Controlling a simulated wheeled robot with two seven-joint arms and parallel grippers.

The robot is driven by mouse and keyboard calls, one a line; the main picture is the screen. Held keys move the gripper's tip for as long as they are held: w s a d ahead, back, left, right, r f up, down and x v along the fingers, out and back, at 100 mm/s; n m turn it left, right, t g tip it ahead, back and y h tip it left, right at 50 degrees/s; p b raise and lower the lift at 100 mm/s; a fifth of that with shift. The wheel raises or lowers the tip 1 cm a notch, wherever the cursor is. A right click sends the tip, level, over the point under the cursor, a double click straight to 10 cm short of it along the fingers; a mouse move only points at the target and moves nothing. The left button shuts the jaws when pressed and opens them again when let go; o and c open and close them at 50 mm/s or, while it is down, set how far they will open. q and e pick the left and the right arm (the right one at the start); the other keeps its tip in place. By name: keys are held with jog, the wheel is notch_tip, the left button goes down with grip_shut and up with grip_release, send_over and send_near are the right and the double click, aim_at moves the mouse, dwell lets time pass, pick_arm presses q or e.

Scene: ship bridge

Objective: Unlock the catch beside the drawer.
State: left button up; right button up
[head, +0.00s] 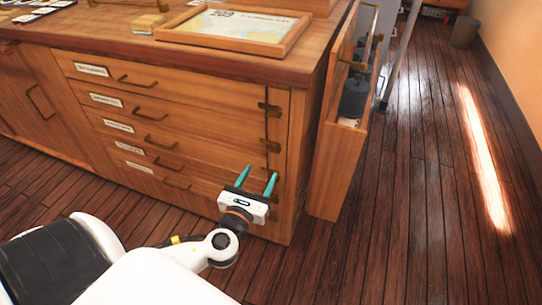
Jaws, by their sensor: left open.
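The wooden chest (200,60) has several shut drawers, each with a pale label and a brass handle. Small brass catches sit in a column to the right of the drawers. The top catch (269,109) and the one below it (270,146) show clearly. Lower catches are partly hidden by my gripper, and I cannot tell which catch is the task's or how each is set. My left gripper (260,174) is open, its two teal fingers pointing at the chest's front near the lower catches. Nothing shows between the fingers. I cannot tell whether they touch the wood. My right gripper is not in view.
A tall narrow wooden pull-out (331,170) with dark cylinders (354,96) stands out at the chest's right side. A framed chart (235,24) and a small wooden block (148,22) lie on top. A bin (464,31) stands far right. The right-hand floor is clear.

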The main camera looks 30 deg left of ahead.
aim_at(269, 147)
pick_arm(q)
jog(key=x, duration=0.9)
jog(key=shift+w+d, duration=0.1)
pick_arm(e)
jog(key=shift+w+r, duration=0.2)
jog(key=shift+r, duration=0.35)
pick_arm(q)
jog(key=c, duration=1)
